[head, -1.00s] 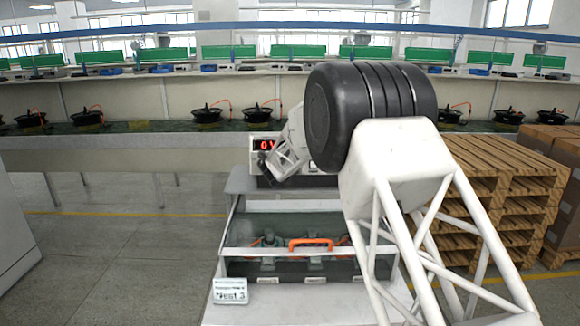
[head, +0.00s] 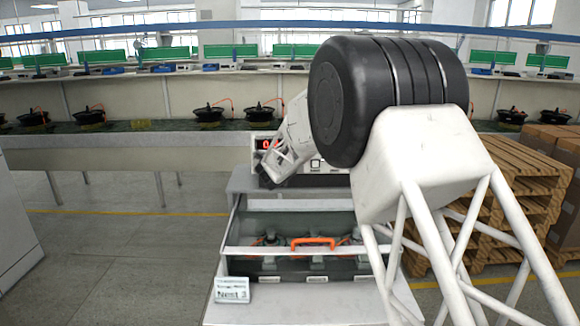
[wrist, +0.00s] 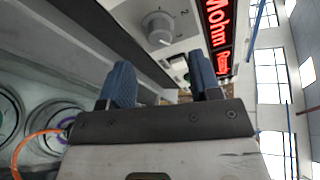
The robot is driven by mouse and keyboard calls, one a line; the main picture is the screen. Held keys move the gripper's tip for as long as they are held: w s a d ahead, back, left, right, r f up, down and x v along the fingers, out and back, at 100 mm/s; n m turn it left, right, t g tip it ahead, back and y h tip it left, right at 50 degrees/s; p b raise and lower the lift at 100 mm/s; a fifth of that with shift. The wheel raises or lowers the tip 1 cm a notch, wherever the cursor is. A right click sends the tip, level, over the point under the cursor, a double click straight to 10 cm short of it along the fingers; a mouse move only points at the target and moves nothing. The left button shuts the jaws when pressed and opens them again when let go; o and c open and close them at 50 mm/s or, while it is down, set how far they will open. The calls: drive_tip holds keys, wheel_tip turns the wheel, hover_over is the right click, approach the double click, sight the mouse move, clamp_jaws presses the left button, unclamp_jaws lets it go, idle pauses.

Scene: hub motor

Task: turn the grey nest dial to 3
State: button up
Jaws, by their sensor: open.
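The grey nest dial (wrist: 159,29) is a round knob on the pale front panel of the tester, at the top of the wrist view. Small marks stand around it; I cannot surely read its setting. My gripper (wrist: 164,80) is open, its two blue fingertips apart and empty, with the dial beyond the gap between them and not touched. In the head view my gripper (head: 275,166) is in front of the tester's left part and hides the dial. The tester's red display (wrist: 217,35) shows beside the dial, partly legible as "Mohm" and "Ready".
A lidded fixture with an orange handle (head: 313,242) stands below the tester. A sign reading "Nest 3" (head: 232,291) stands at its front left. An orange cable (wrist: 35,138) shows in the wrist view. Wooden pallets (head: 520,190) are at the right.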

drive_tip(key=shift+v, duration=0.95)
drive_tip(key=s+d+r+n+g+y, duration=0.15)
drive_tip(key=s+r+n, duration=0.25)
drive_tip(key=s, duration=0.4)
drive_tip(key=s+d+r+n+g+y, duration=0.1)
drive_tip(key=s+d+r+n+y, duration=0.25)
drive_tip(key=s, duration=0.45)
drive_tip(key=s+d+r+n+g+y, duration=0.1)
drive_tip(key=s+d+r+n, duration=0.15)
drive_tip(key=s+n, duration=0.45)
drive_tip(key=s+d+f+n+g, duration=0.2)
drive_tip(key=s+d+n, duration=0.1)
drive_tip(key=s, duration=1.2)
drive_tip(key=s+d+f+n+g+h, duration=0.1)
drive_tip(key=s+d+f+n+g, duration=0.1)
drive_tip(key=s, duration=1.3)
drive_tip(key=s+d+f+n+g+h, duration=0.1)
drive_tip(key=s+d+f+n+g, duration=0.2)
drive_tip(key=s, duration=1.2)
drive_tip(key=d+g, duration=0.1)
drive_tip(key=d, duration=0.2)
drive_tip(key=shift+d+n, duration=0.2)
drive_tip(key=shift+n, duration=0.15)
